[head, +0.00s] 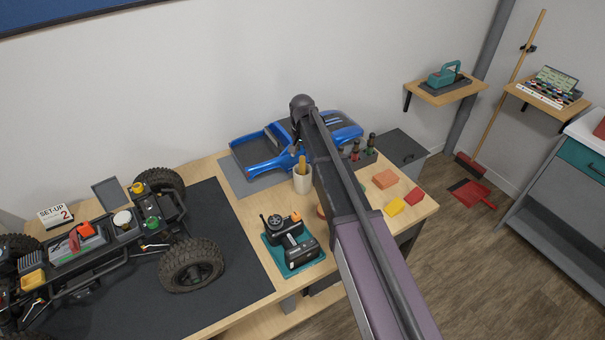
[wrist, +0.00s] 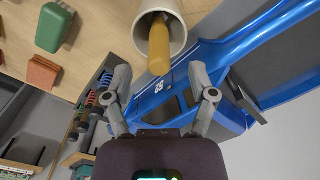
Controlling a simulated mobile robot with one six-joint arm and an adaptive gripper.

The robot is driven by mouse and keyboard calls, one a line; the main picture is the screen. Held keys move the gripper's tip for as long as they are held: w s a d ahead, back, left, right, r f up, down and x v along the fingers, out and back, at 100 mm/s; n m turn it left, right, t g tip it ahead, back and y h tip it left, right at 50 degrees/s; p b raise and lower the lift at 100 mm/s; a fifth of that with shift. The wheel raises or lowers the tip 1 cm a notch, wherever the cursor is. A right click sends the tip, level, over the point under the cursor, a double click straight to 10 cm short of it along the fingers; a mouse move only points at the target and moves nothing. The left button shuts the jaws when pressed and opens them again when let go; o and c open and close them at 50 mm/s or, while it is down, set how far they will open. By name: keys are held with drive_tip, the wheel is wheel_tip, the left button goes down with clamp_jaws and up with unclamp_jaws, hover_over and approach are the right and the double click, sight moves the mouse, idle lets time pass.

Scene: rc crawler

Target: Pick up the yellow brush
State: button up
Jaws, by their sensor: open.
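The yellow brush (head: 302,164) stands in a cream cup (head: 302,182) on the wooden workbench, its yellow handle sticking up out of the rim. In the wrist view the brush handle (wrist: 159,45) points out of the cup (wrist: 176,22) toward my gripper. My gripper (wrist: 160,73) is open, with one finger on each side of the handle's end in the picture. Nothing is held. I cannot tell how far the handle end is from the fingertips in depth. In the head view my gripper is hidden behind my arm. The brush's lower end is hidden in the cup.
A blue truck body (head: 262,158) lies close behind the cup. A radio controller (head: 290,240) on a teal mat is in front. The crawler chassis (head: 110,240) fills the bench's left.

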sight(303, 165)
drive_tip(key=shift+f+b, duration=2.5)
drive_tip(key=shift+f, duration=0.1)
drive_tip(key=shift+d, duration=0.1)
clamp_jaws()
